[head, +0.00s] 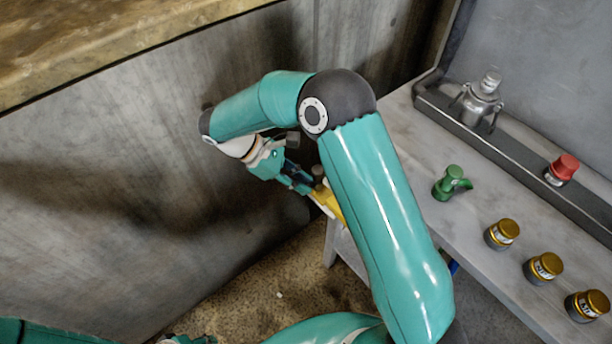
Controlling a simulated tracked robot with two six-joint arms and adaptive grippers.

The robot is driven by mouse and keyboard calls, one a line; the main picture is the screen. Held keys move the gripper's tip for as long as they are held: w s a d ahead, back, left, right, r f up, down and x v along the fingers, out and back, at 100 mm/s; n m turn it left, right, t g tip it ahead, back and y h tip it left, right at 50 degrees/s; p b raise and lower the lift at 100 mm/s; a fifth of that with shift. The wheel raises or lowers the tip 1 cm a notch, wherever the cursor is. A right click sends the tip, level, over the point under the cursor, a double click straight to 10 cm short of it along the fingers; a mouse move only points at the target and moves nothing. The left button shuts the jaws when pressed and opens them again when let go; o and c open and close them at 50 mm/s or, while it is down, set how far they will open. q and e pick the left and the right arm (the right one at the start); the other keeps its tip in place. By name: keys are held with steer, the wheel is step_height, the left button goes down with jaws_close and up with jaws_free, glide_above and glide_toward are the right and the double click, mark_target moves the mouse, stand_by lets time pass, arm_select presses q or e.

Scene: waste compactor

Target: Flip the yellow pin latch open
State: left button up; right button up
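The yellow pin latch (328,203) shows in the middle of the head view, at the left end of the grey bench. My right arm covers part of it. My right gripper (300,182) is at the latch's upper left, very close to it. I cannot tell whether they touch, or whether its fingers are open or shut. Of my left side, a teal arm link shows in the bottom left corner. A small teal and dark part at the bottom edge may be my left gripper (188,340), but its fingers cannot be made out.
On the grey bench (410,125) stand a green knob (452,183), several gold-capped knobs (502,234), a red button (562,169) and a silver bottle-shaped part (482,98). A large grey metal wall (110,190) with a worn yellow top edge (90,40) fills the left. Brown floor shows below.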

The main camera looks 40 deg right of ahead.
steer(key=shift+o, duration=1)
steer(key=shift+r, duration=0.1)
steer(key=v, duration=0.8)
